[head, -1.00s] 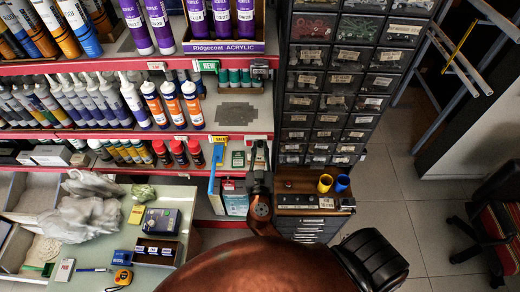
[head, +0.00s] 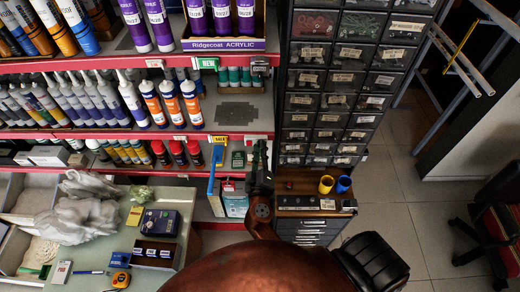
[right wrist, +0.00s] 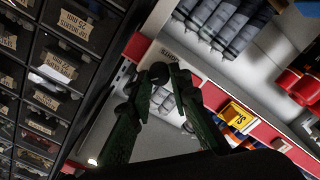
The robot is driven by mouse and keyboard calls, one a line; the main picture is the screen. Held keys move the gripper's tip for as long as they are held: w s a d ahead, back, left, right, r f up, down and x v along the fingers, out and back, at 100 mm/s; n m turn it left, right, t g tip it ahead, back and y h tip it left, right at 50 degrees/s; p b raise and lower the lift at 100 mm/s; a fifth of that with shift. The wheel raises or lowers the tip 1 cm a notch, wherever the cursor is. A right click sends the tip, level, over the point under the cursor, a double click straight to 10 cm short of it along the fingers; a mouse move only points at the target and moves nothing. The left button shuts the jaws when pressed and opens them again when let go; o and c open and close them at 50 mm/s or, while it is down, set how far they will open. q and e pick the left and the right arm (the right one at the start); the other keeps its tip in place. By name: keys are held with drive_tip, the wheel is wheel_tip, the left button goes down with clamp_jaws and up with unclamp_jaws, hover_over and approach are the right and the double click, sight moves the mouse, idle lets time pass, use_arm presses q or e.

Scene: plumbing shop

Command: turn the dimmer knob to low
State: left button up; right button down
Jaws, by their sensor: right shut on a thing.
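My right gripper (head: 260,147) is at the right end of the lower red shelf edge, beside the drawer cabinet. In the right wrist view its dark fingertips (right wrist: 158,73) are closed together on a small dark round piece, which I take to be the dimmer knob. The fingers hide most of it, and its pointer or setting cannot be read. In the head view the knob is hidden behind the gripper. My left gripper is not in view.
The drawer cabinet (head: 330,100) stands close to the right of the gripper. Red-edged shelves (head: 235,138) with cartridges and spray cans are on the left. A blue tool (head: 212,172) hangs just left of the gripper. Yellow (head: 326,184) and blue (head: 343,184) cups stand at lower right.

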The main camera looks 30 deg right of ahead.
drive_tip(key=shift+n+p, duration=1.1)
drive_tip(key=shift+n, duration=2.8)
drive_tip(key=shift+f, duration=0.1)
drive_tip(key=c, duration=2.1)
unclamp_jaws()
